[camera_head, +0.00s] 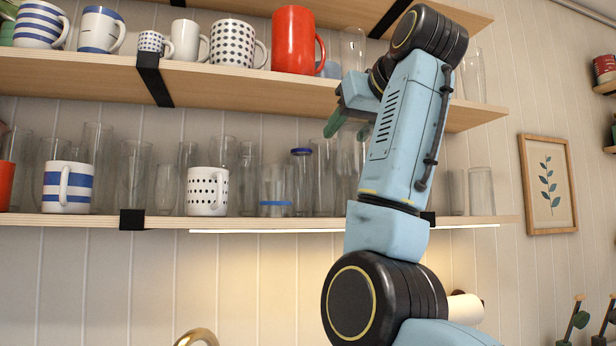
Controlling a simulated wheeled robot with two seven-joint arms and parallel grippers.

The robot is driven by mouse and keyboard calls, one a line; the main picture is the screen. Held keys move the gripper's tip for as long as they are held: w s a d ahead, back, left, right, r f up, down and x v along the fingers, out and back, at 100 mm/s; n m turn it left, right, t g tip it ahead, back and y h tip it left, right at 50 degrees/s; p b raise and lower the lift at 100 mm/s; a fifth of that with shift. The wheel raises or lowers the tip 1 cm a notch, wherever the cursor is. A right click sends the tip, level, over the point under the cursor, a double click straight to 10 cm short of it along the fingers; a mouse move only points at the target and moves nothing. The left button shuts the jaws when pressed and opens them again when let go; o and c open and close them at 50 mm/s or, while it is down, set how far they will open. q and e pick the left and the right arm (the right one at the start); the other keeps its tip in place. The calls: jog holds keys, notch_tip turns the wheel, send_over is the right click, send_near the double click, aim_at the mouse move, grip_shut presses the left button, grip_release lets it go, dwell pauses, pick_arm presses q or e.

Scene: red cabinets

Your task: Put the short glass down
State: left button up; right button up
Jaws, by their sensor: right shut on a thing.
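My right gripper (350,125) is in front of the shelves, right of the middle, at about the height of the upper shelf's front edge. Its green fingers point down and to the left. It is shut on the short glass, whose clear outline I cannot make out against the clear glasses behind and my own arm. My right arm rises from the bottom right and hides part of both shelves. My left gripper is not in view.
The lower shelf (330,224) carries many clear glasses, a spotted mug (207,192) and a blue-striped mug (67,188). The upper shelf (250,84) holds mugs, including a red one (294,42). Two glasses (481,191) stand at the lower shelf's right end.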

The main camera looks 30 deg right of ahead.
aim_at(343, 130)
jog(key=w+d+p, duration=0.1)
jog(key=w+p, duration=0.2)
jog(key=w, duration=0.2)
jog(key=w+d+p, duration=0.1)
jog(key=w+p, duration=0.2)
jog(key=w, duration=0.2)
jog(key=w+d+p, duration=0.1)
jog(key=w+p, duration=0.2)
jog(key=w, duration=0.3)
jog(key=shift+d+r, duration=0.2)
jog(key=shift+d, duration=0.2)
jog(key=shift+w+f, duration=0.2)
jog(key=shift+f, duration=0.3)
jog(key=shift+w+f, duration=0.2)
jog(key=shift+f, duration=1.25)
notch_tip(343, 130, down, 3)
jog(key=shift+p, duration=0.45)
jog(key=shift+w+d+f, duration=0.1)
jog(key=shift+w+f, duration=0.05)
jog(key=shift+f, duration=0.1)
